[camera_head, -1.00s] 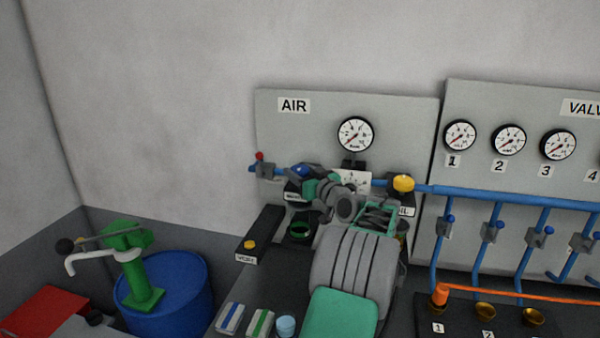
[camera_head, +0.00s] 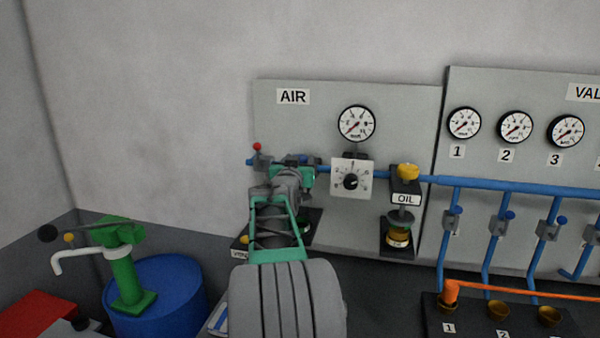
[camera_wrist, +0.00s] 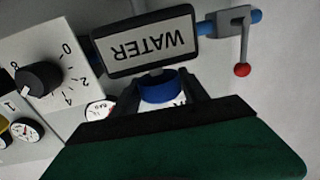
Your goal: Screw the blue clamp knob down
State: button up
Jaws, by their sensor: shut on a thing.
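The blue clamp knob (camera_wrist: 161,88) shows in the wrist view as a blue ring against the housing with the upside-down WATER label (camera_wrist: 151,42). My gripper (camera_wrist: 163,92) has its dark fingers on both sides of the knob and is shut on it. In the head view my gripper (camera_head: 298,170) is at the blue pipe, left of the white dial panel. My own wrist and arm hide most of the knob and the WATER unit there.
A red-tipped valve lever (camera_head: 257,148) stands close left of my gripper. The white dial panel (camera_head: 352,190) is close on the right, then the OIL unit (camera_head: 405,198) with a yellow knob (camera_head: 408,171). The AIR gauge (camera_head: 357,124) is above.

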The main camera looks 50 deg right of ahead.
jog(key=m+g, duration=0.1)
jog(key=m+g+h, duration=0.1)
jog(key=g, duration=0.2)
jog(key=shift+w+a+m+h+b, duration=0.1)
jog(key=shift+w+m+h+b, duration=0.2)
jog(key=shift+m, duration=0.1)
jog(key=m+g+p, duration=0.1)
jog(key=g, duration=0.1)
jog(key=shift+r+m+g+h, duration=0.15)
jog(key=shift+m+g+h, duration=0.15)
jog(key=shift+m+g, duration=0.1)
jog(key=m+g+p, duration=0.1)
jog(key=g+p, duration=0.1)
jog(key=m+g+p, duration=0.1)
jog(key=g+p, duration=0.1)
jog(key=p, duration=0.1)
jog(key=shift+s+r+m+p, duration=0.15)
jog(key=shift+m+p, duration=0.15)
jog(key=m+g+p, duration=0.1)
jog(key=g+p, duration=0.1)
jog(key=shift+p, duration=0.3)
jog(key=shift+s+f+m+g+y+p, duration=0.1)
jog(key=shift+f+m+g+y+p, duration=0.15)
jog(key=shift+m+g+y+p, duration=0.25)
jog(key=o, duration=1.4)
jog(key=shift+f, duration=0.1)
jog(key=shift+c, duration=0.2)
